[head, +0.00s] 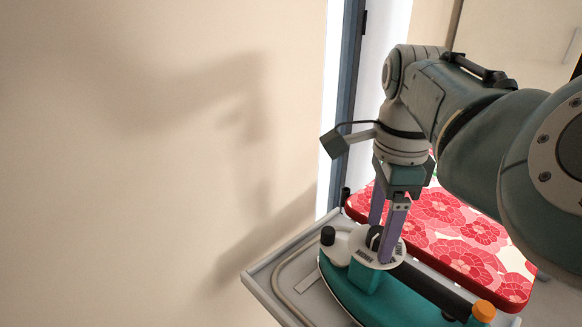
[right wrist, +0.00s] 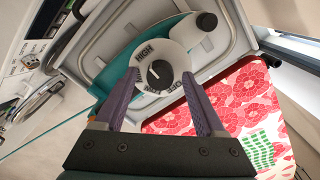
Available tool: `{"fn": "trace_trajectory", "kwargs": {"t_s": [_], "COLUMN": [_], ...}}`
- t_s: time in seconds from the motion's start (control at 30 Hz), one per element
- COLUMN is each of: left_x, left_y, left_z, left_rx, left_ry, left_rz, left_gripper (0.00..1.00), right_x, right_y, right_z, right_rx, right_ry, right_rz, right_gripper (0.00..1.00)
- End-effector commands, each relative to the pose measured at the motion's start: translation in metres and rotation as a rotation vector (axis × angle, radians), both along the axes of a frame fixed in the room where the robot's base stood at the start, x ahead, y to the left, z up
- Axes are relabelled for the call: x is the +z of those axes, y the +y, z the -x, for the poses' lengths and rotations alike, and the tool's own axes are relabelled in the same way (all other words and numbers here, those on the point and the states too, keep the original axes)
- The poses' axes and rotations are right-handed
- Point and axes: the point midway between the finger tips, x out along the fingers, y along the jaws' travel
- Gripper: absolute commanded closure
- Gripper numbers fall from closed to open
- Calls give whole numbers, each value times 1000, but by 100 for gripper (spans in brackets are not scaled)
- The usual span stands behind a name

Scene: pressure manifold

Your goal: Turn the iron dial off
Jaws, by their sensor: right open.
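The teal iron (head: 395,300) lies on a light grey tray-like surface. Its white dial plate has printed labels around a black knob; HIGH is readable in the right wrist view. The knob, the iron dial (head: 375,238), also shows in the right wrist view (right wrist: 160,73), with a small white mark on its left part. My right gripper (head: 387,252) points down at the dial, its purple fingers open. In the right wrist view the fingertips are at the lower left and lower right of the knob, apart from it. My left gripper is out of view.
A red floral ironing pad (head: 455,240) lies beside the iron. The iron has an orange cap (head: 484,310) and a black knob (head: 328,235) near its ends. The grey tray (head: 262,283) has a raised rim. A beige wall (head: 150,150) stands at the left.

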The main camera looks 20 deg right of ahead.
Motion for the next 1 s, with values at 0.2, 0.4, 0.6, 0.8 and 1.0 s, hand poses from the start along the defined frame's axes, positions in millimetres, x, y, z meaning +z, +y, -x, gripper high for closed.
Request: {"fn": "trace_trajectory", "kwargs": {"t_s": [0.2, 0.4, 0.6, 0.8, 1.0], "left_x": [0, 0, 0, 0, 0], "left_y": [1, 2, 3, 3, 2], "left_z": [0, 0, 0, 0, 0], "left_rx": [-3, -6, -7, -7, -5], "left_ry": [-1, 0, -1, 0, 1], "left_rz": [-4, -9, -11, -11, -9], "left_gripper": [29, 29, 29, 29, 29], "right_x": [0, 0, 0, 0, 0], "right_y": [0, 0, 0, 0, 0], "right_z": [0, 0, 0, 0, 0], "right_rx": [0, 0, 0, 0, 0], "right_ry": [0, 0, 1, 1, 1], "right_rz": [0, 1, 1, 1, 1], "right_gripper": [30, 53, 75, 98, 100]}}
